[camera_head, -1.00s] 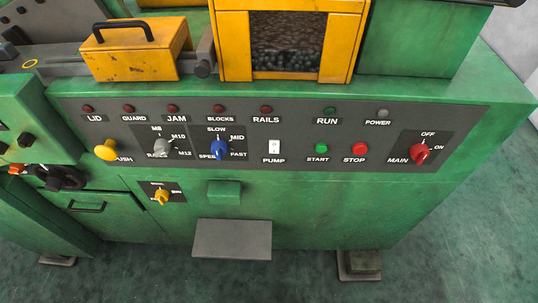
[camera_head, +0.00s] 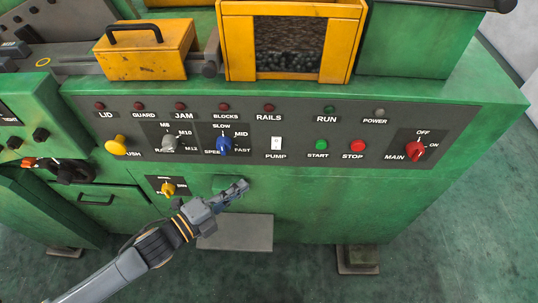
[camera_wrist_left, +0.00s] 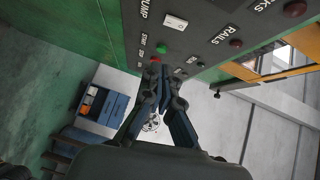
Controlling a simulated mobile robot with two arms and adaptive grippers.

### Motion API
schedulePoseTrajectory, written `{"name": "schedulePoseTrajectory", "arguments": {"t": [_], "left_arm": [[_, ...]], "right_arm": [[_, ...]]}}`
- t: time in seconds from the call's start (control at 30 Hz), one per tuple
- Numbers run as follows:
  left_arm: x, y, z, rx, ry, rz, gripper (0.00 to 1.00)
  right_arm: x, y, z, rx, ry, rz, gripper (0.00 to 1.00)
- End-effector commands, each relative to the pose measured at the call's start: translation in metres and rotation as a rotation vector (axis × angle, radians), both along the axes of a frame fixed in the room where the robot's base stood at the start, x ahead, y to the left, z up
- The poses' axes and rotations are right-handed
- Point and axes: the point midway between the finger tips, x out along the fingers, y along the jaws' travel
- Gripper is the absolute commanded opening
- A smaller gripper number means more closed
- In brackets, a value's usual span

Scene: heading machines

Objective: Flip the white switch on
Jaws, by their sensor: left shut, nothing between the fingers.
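The white switch (camera_head: 276,143) is a small white rocker above the PUMP label on the dark grey control panel (camera_head: 454,122). It also shows in the left wrist view (camera_wrist_left: 175,22), near the top. My left gripper (camera_head: 243,185) is shut and empty, in front of the green machine's front, below and left of the switch in the head view. It does not touch the switch. In the left wrist view its fingertips (camera_wrist_left: 163,70) are together, below the switch in the picture. My right gripper is not in view.
Beside the switch are the green START button (camera_head: 321,145), the red STOP button (camera_head: 358,147) and the blue speed knob (camera_head: 222,145). A red main knob (camera_head: 415,149) is at the panel's right. A yellow knob (camera_head: 168,188) and a grey plate (camera_head: 236,233) are lower down.

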Motion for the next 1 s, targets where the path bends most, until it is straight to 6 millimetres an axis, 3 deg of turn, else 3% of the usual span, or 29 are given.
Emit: {"name": "schedulePoseTrajectory", "arguments": {"t": [0.47,0.9,1.0], "left_arm": [[0.006,-0.007,0.004,-0.002,-0.008,-0.002,0.00],[0.068,-0.069,-0.002,-0.002,-0.006,-0.003,0.00],[0.083,-0.072,-0.005,0.003,-0.007,-0.002,0.00]], "right_arm": [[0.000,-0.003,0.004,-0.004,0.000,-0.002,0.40],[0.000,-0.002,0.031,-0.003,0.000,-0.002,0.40],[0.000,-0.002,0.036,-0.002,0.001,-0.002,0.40]]}}
